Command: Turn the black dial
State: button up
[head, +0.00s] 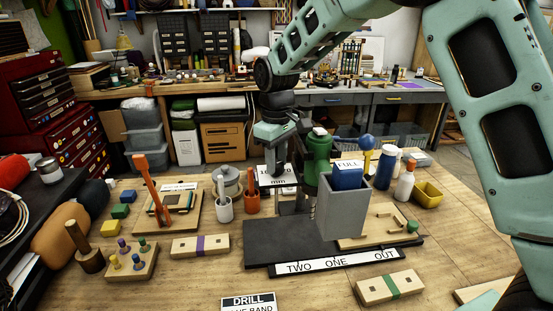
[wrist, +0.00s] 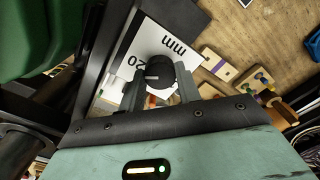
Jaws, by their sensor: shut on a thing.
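The black dial (wrist: 160,72) is a round knob with a light mark on its face, in the wrist view. It sits over a white plate (wrist: 135,62) lettered "mm" and "20". My gripper (wrist: 159,88) has one finger on each side of the dial and is shut on it. In the head view my gripper (head: 272,168) points down at the white plate (head: 277,180), left of the green cylinder (head: 317,155). The dial cannot be made out there, behind the fingers.
The front left tabletop holds wooden peg boards.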

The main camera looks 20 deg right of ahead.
jog(key=n, duration=0.3)
jog(key=shift+r+p, duration=0.15)
jog(key=shift+p, duration=0.15)
jog(key=n+p, duration=0.1)
jog(key=n, duration=0.3)
jog(key=n+p, duration=0.1)
jog(key=n, duration=0.2)
jog(key=shift+n, duration=0.3)
jog(key=n+p, duration=0.2)
jog(key=n, duration=0.1)
jog(key=shift+n, duration=0.3)
jog(key=n+p, duration=0.3)
jog(key=n, duration=0.2)
jog(key=shift+r, duration=0.1)
jog(key=shift+n+p, duration=1.3)
jog(key=shift+n, duration=0.8)
jog(key=o, duration=1)
jog(key=shift+f, duration=0.2)
jog(key=shift+c, duration=0.2)
